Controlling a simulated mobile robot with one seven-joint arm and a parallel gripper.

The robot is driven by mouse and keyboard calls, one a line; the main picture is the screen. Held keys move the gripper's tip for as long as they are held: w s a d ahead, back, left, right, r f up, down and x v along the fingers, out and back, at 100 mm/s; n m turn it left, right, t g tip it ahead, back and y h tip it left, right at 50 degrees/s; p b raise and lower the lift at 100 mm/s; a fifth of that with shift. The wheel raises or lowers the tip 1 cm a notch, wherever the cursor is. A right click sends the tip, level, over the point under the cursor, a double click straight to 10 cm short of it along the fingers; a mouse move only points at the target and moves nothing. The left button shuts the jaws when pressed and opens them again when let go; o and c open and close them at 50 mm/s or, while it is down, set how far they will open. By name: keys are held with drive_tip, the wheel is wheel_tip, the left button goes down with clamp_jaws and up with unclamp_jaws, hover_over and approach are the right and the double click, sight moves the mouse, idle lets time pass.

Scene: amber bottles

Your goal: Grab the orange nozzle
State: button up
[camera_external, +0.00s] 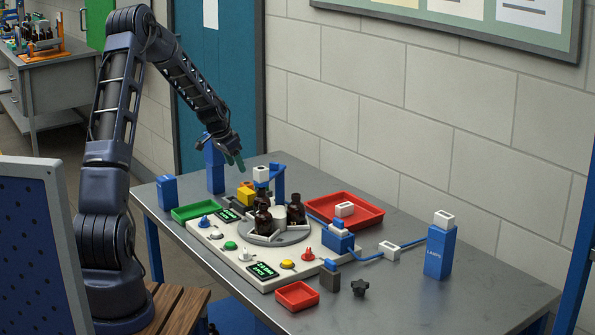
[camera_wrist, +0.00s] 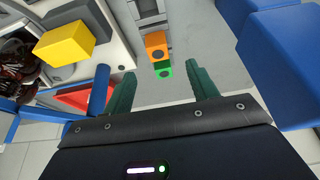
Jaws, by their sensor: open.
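A small orange block-like piece with a dark round spot (camera_wrist: 156,45), the only orange item near my gripper, shows at the top centre of the wrist view. A small green piece with a similar dark spot (camera_wrist: 163,69) sits against its near side. My gripper (camera_wrist: 162,82) is open, with its two green fingers apart and nothing held. The orange piece lies beyond the fingertips, roughly in line with the gap. In the external view my gripper (camera_external: 236,160) hangs above the far left part of the table, and I cannot clearly make out the orange piece there.
A yellow block (camera_wrist: 65,43) stands left of the orange piece. Blue posts (camera_wrist: 280,65) stand close on the right. A white console (camera_external: 205,235) carries a turntable with amber bottles (camera_external: 296,208). A red tray (camera_external: 365,222) lies behind it. The table's front right (camera_external: 470,305) is clear.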

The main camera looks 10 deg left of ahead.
sight(246, 183)
drive_tip(key=x, duration=1)
drive_tip(key=shift+d+f, duration=0.15)
drive_tip(key=shift+d, duration=0.1)
drive_tip(key=c, duration=1.1)
